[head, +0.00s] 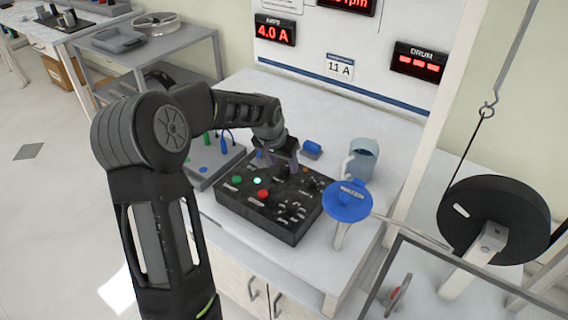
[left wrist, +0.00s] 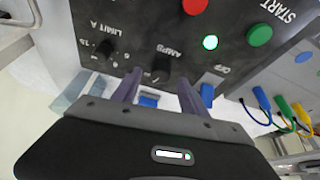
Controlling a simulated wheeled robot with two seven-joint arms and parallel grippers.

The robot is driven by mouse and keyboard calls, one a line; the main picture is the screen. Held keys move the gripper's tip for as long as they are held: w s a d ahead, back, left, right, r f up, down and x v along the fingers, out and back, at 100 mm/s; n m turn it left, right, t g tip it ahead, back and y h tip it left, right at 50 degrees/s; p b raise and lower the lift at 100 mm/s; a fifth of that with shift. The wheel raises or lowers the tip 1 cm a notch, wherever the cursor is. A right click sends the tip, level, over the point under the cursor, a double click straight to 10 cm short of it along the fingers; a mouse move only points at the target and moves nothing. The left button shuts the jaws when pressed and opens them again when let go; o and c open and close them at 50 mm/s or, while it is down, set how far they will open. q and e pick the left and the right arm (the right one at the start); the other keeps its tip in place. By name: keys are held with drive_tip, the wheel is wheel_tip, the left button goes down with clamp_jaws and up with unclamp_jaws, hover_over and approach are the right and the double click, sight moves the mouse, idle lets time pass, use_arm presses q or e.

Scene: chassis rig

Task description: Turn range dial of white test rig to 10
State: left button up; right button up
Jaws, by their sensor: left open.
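A black control box (head: 262,222) with buttons and dials sits on the white bench. In the left wrist view its panel shows a dark dial marked AMPS (left wrist: 160,68) and another marked LIMIT A (left wrist: 103,49), with small numbers around it. No label reading "range" is legible, and I cannot make out a dial pointer. My left gripper (head: 284,168) is over the back part of the box. In the left wrist view its two fingers (left wrist: 158,76) are open and apart, with the AMPS dial between and just beyond their tips. Contact cannot be told. My right gripper is not in view.
A grey box (head: 212,160) with coloured plugs stands left of the black box. A blue disc (head: 347,201) on a post and a grey-blue cup (head: 362,158) stand right. Wall displays (head: 274,30) include 4.0 A.

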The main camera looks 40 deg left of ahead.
use_arm(q)
drive_tip(key=shift+x, duration=0.8)
drive_tip(key=shift+c, duration=0.5)
clamp_jaws()
